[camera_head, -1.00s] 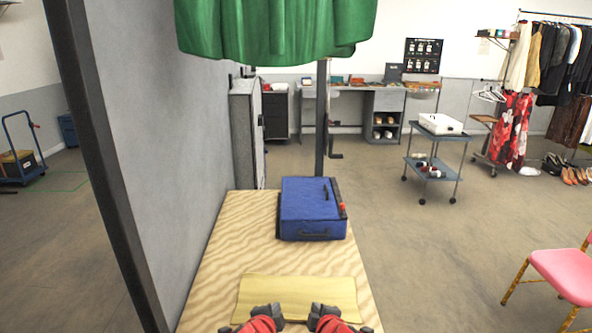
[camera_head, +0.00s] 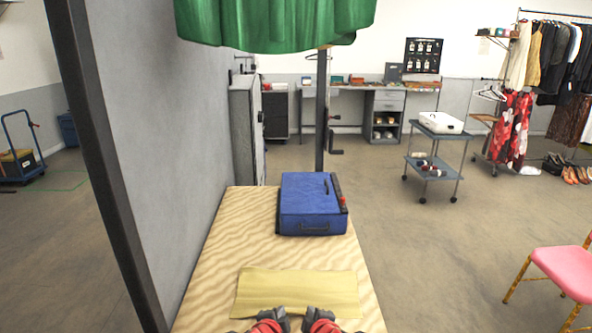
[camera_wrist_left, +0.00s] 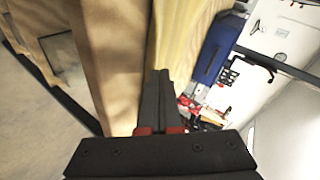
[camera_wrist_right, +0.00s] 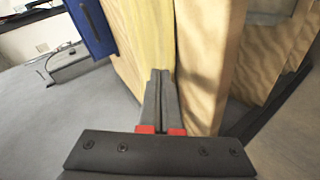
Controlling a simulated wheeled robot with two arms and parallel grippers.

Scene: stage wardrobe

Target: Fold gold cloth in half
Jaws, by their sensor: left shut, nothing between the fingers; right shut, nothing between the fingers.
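The gold cloth (camera_head: 298,288) lies flat on the near part of the wooden table (camera_head: 235,240) in the head view. Its near edge is partly hidden by my grippers. My left gripper (camera_head: 280,312) and my right gripper (camera_head: 312,311) are side by side at its near edge, both shut and empty. The cloth also shows beyond the left fingers in the left wrist view (camera_wrist_left: 185,35) and beyond the right fingers in the right wrist view (camera_wrist_right: 152,40). I cannot tell whether the fingertips touch it.
A blue case (camera_head: 312,205) sits on the table just beyond the cloth. A grey partition (camera_head: 175,150) stands along the table's left side. A green curtain (camera_head: 275,25) hangs above, in front of a dark post (camera_head: 321,110). A pink chair (camera_head: 565,270) stands right.

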